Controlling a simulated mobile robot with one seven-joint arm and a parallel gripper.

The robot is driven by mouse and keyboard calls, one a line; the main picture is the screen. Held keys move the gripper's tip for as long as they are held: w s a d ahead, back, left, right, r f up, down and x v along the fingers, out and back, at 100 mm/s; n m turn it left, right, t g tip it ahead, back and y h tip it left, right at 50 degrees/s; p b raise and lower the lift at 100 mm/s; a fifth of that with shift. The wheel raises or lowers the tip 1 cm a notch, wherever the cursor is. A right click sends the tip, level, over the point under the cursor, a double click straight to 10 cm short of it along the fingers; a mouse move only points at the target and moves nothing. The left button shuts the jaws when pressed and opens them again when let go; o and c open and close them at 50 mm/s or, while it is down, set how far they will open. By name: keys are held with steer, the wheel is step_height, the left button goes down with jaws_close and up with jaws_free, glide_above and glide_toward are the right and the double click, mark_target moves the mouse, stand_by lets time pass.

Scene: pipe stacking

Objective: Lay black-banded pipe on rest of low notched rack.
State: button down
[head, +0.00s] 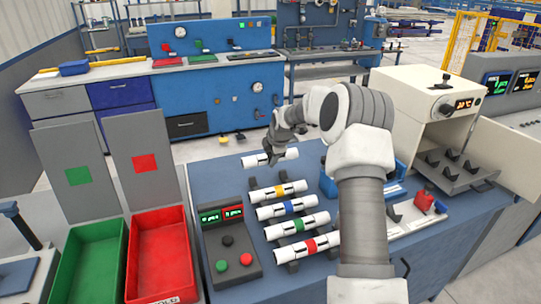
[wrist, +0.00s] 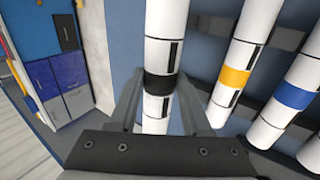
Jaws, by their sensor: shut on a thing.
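The black-banded pipe (head: 288,154) is white and lies level at the far end of the row of banded pipes. My gripper (head: 271,155) is shut on it from above, near its middle. Dark notched rests (head: 292,267) carry the other pipes in the row. More dark notched rests (head: 393,213) stand on a white base right of my arm, partly hidden by it. I cannot tell whether the held pipe touches a support.
Pipes banded yellow (head: 280,190), blue (head: 286,207), green (head: 296,225) and red (head: 307,247) lie in the row. A button box (head: 228,245) stands to the left, beside green (head: 95,265) and red (head: 160,250) bins. An open cream oven (head: 410,95) with a notched tray (head: 470,182) stands right.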

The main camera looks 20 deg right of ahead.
steer(key=shift+f+b, duration=2.25)
steer(key=shift+f, duration=1.65)
steer(key=shift+f, duration=0.4)
steer(key=shift+c, duration=1.3)
jaws_free()
steer(key=p+v, duration=0.1)
steer(key=v, duration=1.6)
steer(key=shift+r+p, duration=0.15)
steer(key=shift+p, duration=0.25)
steer(key=shift+s, duration=0.1)
